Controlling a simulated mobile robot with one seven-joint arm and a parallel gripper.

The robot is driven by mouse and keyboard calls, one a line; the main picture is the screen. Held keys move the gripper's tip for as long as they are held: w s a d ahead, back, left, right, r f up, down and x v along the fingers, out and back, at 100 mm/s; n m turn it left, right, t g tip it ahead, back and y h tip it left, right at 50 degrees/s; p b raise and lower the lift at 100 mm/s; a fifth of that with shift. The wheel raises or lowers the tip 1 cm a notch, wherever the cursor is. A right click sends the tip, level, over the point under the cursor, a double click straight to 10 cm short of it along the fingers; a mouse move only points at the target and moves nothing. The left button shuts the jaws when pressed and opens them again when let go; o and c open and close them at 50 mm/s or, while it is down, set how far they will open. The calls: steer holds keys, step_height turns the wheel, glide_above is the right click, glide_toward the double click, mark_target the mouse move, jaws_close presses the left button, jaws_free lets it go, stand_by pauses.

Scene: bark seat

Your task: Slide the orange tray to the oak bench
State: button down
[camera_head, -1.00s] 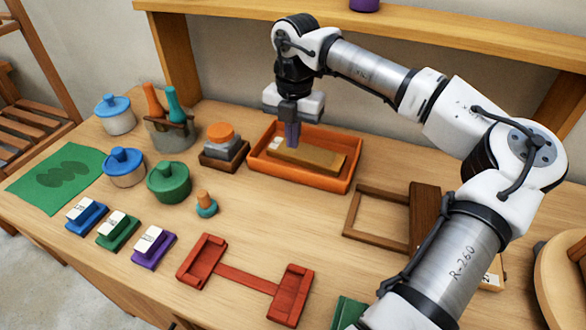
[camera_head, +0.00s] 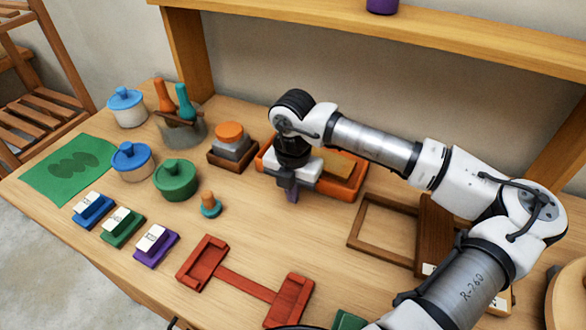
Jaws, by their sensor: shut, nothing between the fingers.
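The orange tray (camera_head: 345,190) lies on the light wooden worktop (camera_head: 130,275), which may be the oak bench, toward the back middle. A tan wooden block (camera_head: 342,164) lies inside it. My gripper (camera_head: 292,196) points down at the tray's near side, left of its middle. Its fingers are shut and empty. The gripper and wrist hide the tray's middle and part of the block. I cannot tell whether the fingers touch the tray's near wall.
A stacked grey-and-orange piece (camera_head: 231,144) stands close left of the tray. A brown frame (camera_head: 372,246) lies to the right, a red two-ended holder (camera_head: 245,282) in front. A small orange-and-teal peg (camera_head: 210,205) stands front-left. A shelf (camera_head: 400,30) spans the back.

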steer(key=shift+w+d+r+p, duration=0.1)
steer(key=shift+w+d+p, duration=0.25)
steer(key=shift+w, duration=0.55)
steer(key=shift+w+d+r+p, duration=0.1)
steer(key=shift+w+d+p, duration=0.25)
steer(key=shift+w, duration=0.55)
steer(key=shift+w+d+f+b, duration=0.15)
steer(key=shift+w+b, duration=0.1)
steer(key=shift+b, duration=0.15)
steer(key=w+b, duration=0.1)
steer(key=w+d+b, duration=0.1)
steer(key=w, duration=0.1)
steer(key=w+d+b, duration=0.1)
steer(key=w, duration=0.1)
steer(key=shift+f, duration=0.1)
steer(key=shift+w+d+r, duration=0.2)
steer(key=shift+w+d, duration=0.05)
steer(key=shift+w, duration=0.3)
steer(key=shift+s, duration=0.1)
